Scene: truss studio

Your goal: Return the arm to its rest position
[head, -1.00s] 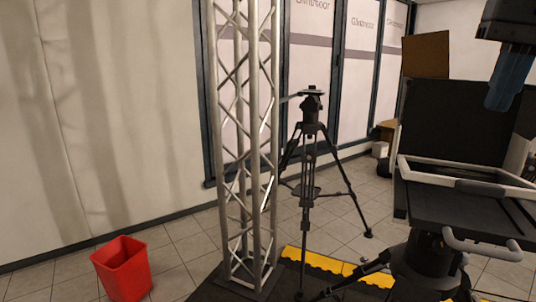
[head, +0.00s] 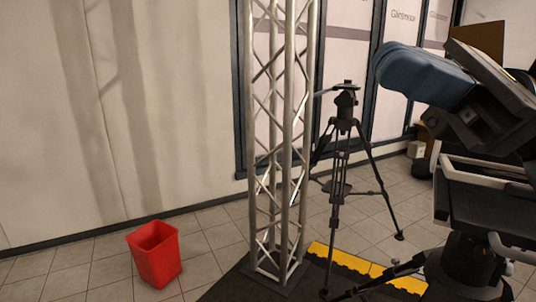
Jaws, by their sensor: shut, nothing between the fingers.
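The rest of my arm is out of view or cut off at the right edge.
A metal truss tower (head: 287,150) stands on a dark base left of a black tripod (head: 338,190). A red bin (head: 155,255) stands on the tiled floor at left. Dark equipment (head: 480,215) with a pale frame is at right. Yellow edging (head: 345,262) lies near the tripod.

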